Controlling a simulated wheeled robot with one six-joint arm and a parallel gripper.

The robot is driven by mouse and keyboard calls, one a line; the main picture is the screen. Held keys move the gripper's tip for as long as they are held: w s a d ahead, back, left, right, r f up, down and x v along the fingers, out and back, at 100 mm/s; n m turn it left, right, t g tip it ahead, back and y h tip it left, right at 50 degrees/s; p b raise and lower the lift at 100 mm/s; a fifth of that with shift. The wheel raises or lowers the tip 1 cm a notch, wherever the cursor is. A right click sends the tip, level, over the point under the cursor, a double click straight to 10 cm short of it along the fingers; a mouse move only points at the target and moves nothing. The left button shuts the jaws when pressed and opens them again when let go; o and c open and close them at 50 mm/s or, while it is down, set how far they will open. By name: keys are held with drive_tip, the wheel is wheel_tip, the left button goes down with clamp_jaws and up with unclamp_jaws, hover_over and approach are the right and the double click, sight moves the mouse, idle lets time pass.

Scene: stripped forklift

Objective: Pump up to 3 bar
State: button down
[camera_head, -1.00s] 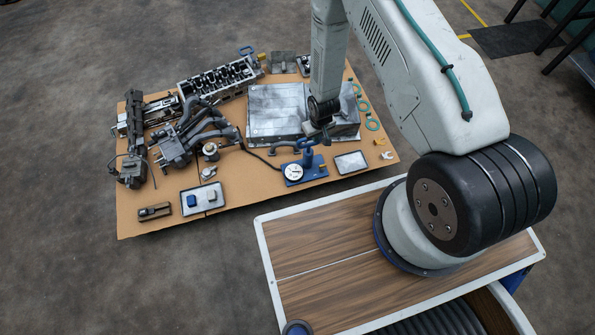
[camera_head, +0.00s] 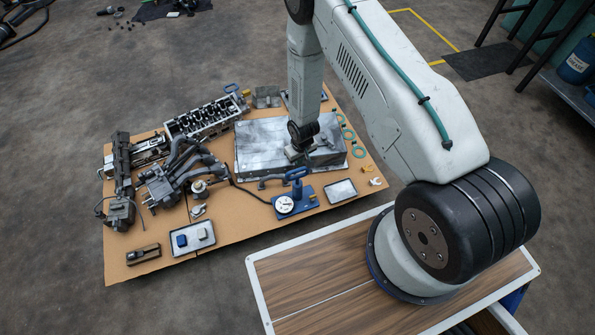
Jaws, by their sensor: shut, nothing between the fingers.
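The hand pump is blue, with a flat base (camera_head: 305,203), an upright cylinder and a blue handle (camera_head: 297,174) on top. Its round white gauge (camera_head: 285,205) is at the base's left; the needle is too small to read. A dark hose leaves the pump to the left. My gripper (camera_head: 297,156) is small and dark at the end of the arm. It is shut and empty, in front of the metal box and just above the pump handle in the picture. I cannot tell its height or exact distance from the handle.
The pump stands at the near edge of a brown board (camera_head: 240,220). A grey metal box (camera_head: 250,140) lies behind it.

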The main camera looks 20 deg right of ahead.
drive_tip(key=shift+w+f, duration=0.15)
drive_tip(key=shift+f, duration=1.45)
drive_tip(key=shift+w+f, duration=0.15)
drive_tip(key=shift+f, duration=1.4)
drive_tip(key=shift+f, duration=1.95)
drive_tip(key=s, duration=0.2)
drive_tip(key=s+r, duration=0.1)
drive_tip(key=shift+d, duration=0.25)
drive_tip(key=shift+r, duration=0.1)
wheel_tip(320, 180, up, 8)
hover_over(299, 171)
drive_tip(key=s, duration=0.4)
drive_tip(key=shift+d+f, duration=0.2)
drive_tip(key=shift+d, duration=0.05)
